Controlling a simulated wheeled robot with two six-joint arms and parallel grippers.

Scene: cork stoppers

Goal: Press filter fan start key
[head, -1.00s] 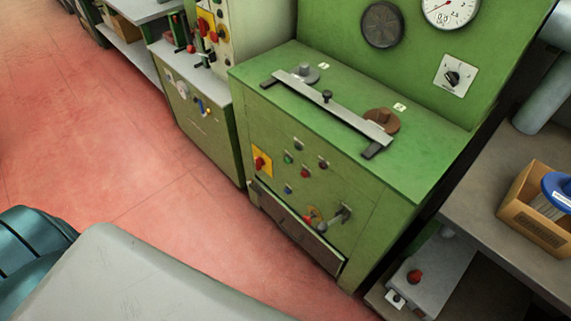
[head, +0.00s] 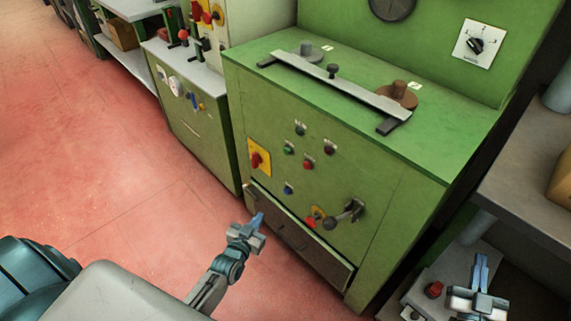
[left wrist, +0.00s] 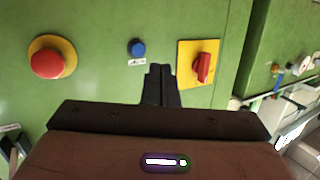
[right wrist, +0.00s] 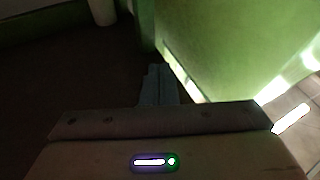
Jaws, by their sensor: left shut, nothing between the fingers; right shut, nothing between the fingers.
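The green cabinet front (head: 370,215) carries several small keys: a grey one (head: 300,129), a green one (head: 288,149), a red one (head: 309,163), a dark red one (head: 329,149) and a blue one (head: 288,189). Their labels are too small to read, so I cannot tell which is the filter fan start key. The blue key also shows in the left wrist view (left wrist: 137,48). My left gripper (head: 259,218) is shut and empty, in front of the cabinet's lower left, apart from the keys. My right gripper (head: 481,264) is shut and empty, right of the cabinet.
A red rotary switch (head: 257,159) on a yellow plate and a red mushroom button (head: 311,221) flank the blue key. A lever handle (head: 346,212) sticks out beside the mushroom button. A grey bench (head: 530,200) stands at the right. Red floor lies open at left.

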